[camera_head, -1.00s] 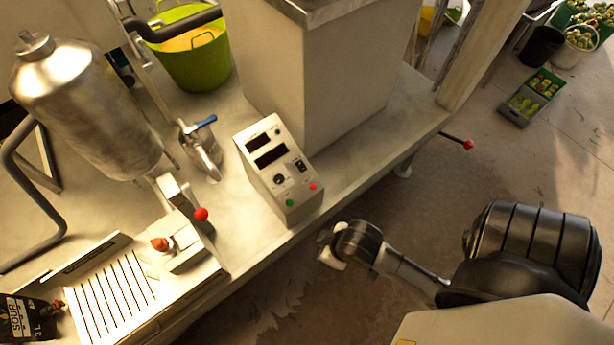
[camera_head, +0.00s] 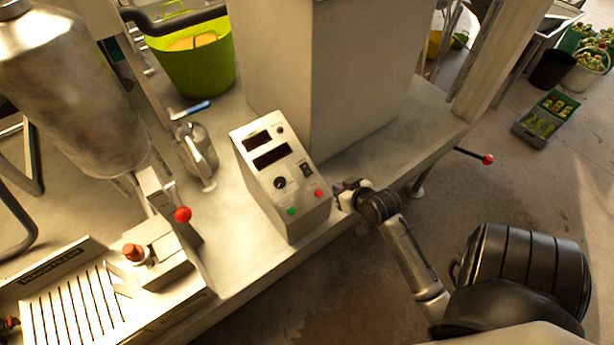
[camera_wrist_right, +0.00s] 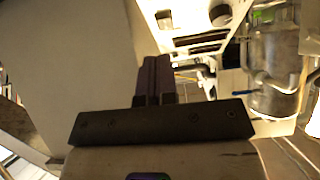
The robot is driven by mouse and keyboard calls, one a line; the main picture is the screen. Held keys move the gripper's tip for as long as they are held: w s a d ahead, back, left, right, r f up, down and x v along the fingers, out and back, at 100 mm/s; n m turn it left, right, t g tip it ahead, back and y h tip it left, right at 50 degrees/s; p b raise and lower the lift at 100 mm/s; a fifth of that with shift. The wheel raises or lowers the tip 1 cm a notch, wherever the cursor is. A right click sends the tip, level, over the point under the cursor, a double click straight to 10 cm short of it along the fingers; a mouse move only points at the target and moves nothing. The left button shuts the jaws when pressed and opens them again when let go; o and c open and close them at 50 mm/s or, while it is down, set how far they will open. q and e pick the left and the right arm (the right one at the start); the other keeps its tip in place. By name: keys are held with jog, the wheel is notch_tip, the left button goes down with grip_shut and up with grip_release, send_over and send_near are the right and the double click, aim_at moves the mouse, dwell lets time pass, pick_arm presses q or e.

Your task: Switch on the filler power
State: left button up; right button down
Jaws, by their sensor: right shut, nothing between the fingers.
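The filler control box (camera_head: 283,185) is a pale sloped box on the bench. Its face has two dark displays, a black knob (camera_head: 280,183), a black rocker switch (camera_head: 306,170), a green button (camera_head: 291,211) and a red button (camera_head: 318,193). I cannot tell the rocker's position. My right gripper (camera_head: 342,190) is just right of the box's face, near the red button; whether it touches the box is unclear. In the right wrist view its dark fingers (camera_wrist_right: 154,80) are together and empty, with a pale panel-like surface beyond. My left gripper is out of view.
A large pale column (camera_head: 320,80) stands directly behind the box. A steel tank (camera_head: 65,100), a red-knobbed lever (camera_head: 182,214) and a blue-handled valve (camera_head: 193,135) stand left. A red-tipped rod (camera_head: 488,159) sticks out right. The floor at right has free room.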

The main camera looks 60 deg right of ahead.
jog(key=shift+w+d+r+n+t+h, duration=0.1)
jog(key=shift+w+r+n+t+h, duration=0.1)
jog(key=shift+w+r+t, duration=0.35)
jog(key=shift+w+d+r+n+t+h, duration=0.1)
jog(key=shift+w+r+t+h, duration=0.2)
jog(key=shift+r, duration=0.4)
jog(key=shift+s, duration=0.1)
send_over(307, 170)
jog(key=s+a, duration=0.2)
jog(key=s, duration=0.2)
jog(key=f, duration=0.4)
jog(key=shift+s+d+b, duration=0.1)
jog(key=shift+d+b, duration=0.1)
jog(key=shift+b, duration=0.2)
jog(key=shift+w+d+f, duration=0.1)
jog(key=shift+w+f, duration=0.1)
jog(key=shift+f, duration=0.4)
jog(key=shift+w+d+f, duration=0.1)
jog(key=shift+w+f, duration=0.05)
jog(key=shift+f, duration=0.4)
jog(key=shift+w+f, duration=0.2)
jog(key=shift+f, duration=0.6)
jog(key=shift+b, duration=0.3)
